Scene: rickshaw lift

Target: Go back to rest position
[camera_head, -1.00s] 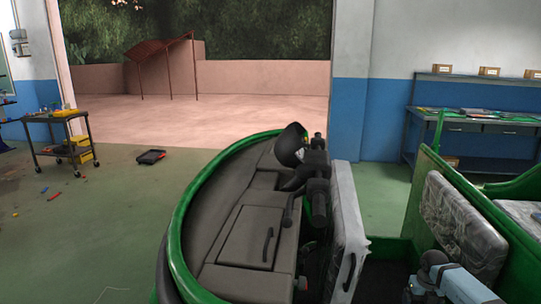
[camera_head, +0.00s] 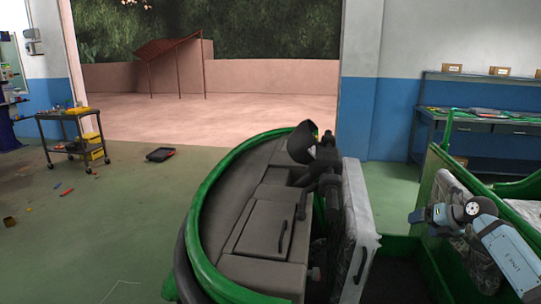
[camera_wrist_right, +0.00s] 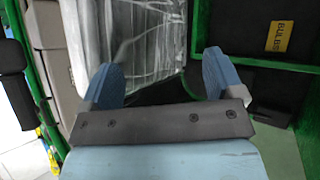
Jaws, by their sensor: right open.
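My right gripper (camera_head: 424,215) is at the right of the head view, over the green rickshaw (camera_head: 198,208), beside the plastic-wrapped seat panel on the right. In the right wrist view its two blue fingers (camera_wrist_right: 160,80) are spread apart with nothing between them. Beyond the fingers are a wrapped white panel (camera_wrist_right: 140,35) and the dark rickshaw floor. My left gripper does not show in either view.
The grey dashboard (camera_head: 268,228) and handlebar (camera_head: 325,165) fill the rickshaw's front. A wrapped upright panel (camera_head: 357,220) stands behind them. A tool cart (camera_head: 75,143) and a black tray (camera_head: 160,154) stand left on open floor. A workbench (camera_head: 490,127) lines the back right wall.

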